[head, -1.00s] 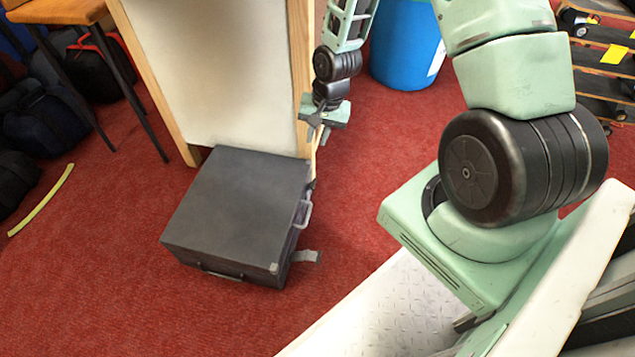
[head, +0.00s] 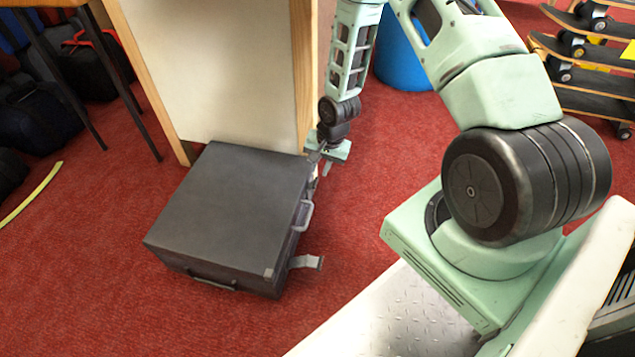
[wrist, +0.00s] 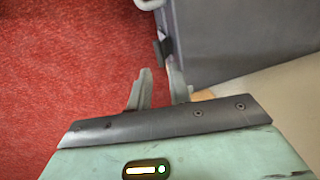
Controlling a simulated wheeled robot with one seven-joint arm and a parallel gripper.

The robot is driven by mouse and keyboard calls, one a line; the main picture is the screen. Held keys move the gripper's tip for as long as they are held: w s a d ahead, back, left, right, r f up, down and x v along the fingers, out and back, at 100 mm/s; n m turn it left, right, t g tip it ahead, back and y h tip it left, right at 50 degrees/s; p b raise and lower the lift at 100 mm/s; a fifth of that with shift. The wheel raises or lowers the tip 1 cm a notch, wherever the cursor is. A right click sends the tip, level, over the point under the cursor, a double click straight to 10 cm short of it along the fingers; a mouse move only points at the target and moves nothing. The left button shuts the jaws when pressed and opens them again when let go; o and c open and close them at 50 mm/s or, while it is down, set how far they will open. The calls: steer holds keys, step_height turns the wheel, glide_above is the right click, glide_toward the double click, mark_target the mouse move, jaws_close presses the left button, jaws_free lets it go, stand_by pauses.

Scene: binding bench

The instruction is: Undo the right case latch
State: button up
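The dark grey case (head: 235,215) lies flat on the red floor, its handle (head: 302,215) on the side facing right. The near latch (head: 308,262) sticks out from that side, swung open. The far latch (head: 313,182), the right one when facing the handle side, is partly hidden by my gripper (head: 323,165). In the wrist view, this latch (wrist: 163,47) lies along the case wall, just ahead of my fingertips (wrist: 158,80). My two fingers are apart with red floor showing between them. The right finger is close to the latch; I cannot tell whether they touch.
A white panel with wooden edges (head: 225,75) stands right behind the case, close to my gripper. A blue barrel (head: 402,60) stands beyond my arm. A skateboard rack (head: 590,70) is at the far right. The carpet right of the case is clear.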

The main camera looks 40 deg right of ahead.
mark_target(317, 181)
steer(key=shift+w+a+f+b, duration=0.2)
steer(key=shift+f+b, duration=0.25)
steer(key=shift+f, duration=0.7)
steer(key=shift+w+a+f+b, duration=0.15)
steer(key=shift+f+b, duration=0.3)
steer(key=shift+f, duration=0.7)
steer(key=shift+d, duration=0.1)
jaws_close()
steer(key=shift+s, duration=0.1)
steer(key=s+d+f+t+y+p, duration=0.1)
steer(key=s+d+f+t+y, duration=0.2)
steer(key=s+d+f+t, duration=0.2)
steer(key=shift+s+f+y, duration=0.4)
steer(key=shift+s+f, duration=0.1)
steer(key=shift+s, duration=0.25)
steer(key=shift+s+d+f, duration=0.1)
steer(key=shift+d+f, duration=0.05)
steer(key=shift+d, duration=0.05)
